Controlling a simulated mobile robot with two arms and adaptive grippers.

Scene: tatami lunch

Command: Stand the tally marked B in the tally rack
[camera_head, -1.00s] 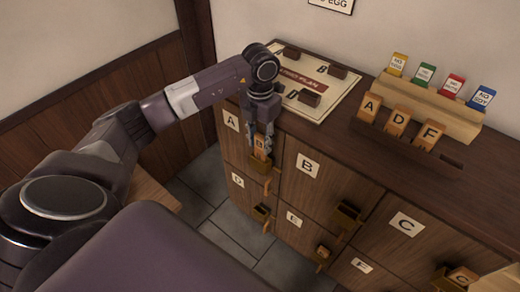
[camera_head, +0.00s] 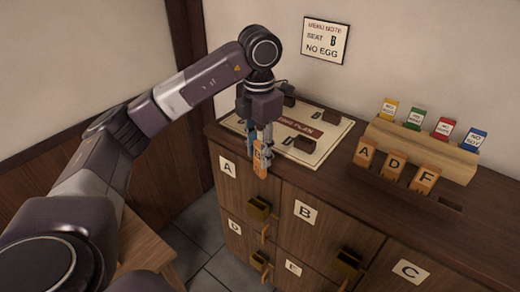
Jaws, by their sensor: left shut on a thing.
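My left gripper (camera_head: 263,150) is shut on an orange wooden tally (camera_head: 259,163), held upright in front of the cabinet's front top edge, above door A. Its mark is small now, but it looks like a B. The tally rack (camera_head: 437,206) is a dark bar on the cabinet top at the right. Tallies A (camera_head: 364,154), D (camera_head: 393,166) and F (camera_head: 425,180) stand in it. An empty slot (camera_head: 449,203) shows at its right end. My right gripper is not in view.
A brass holder (camera_head: 260,208) on door A is empty. A seating plan board (camera_head: 335,140) with dark blocks lies on the cabinet top. Coloured cards stand in a light wooden stand (camera_head: 420,149) behind the rack. A menu note (camera_head: 326,41) hangs on the wall.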

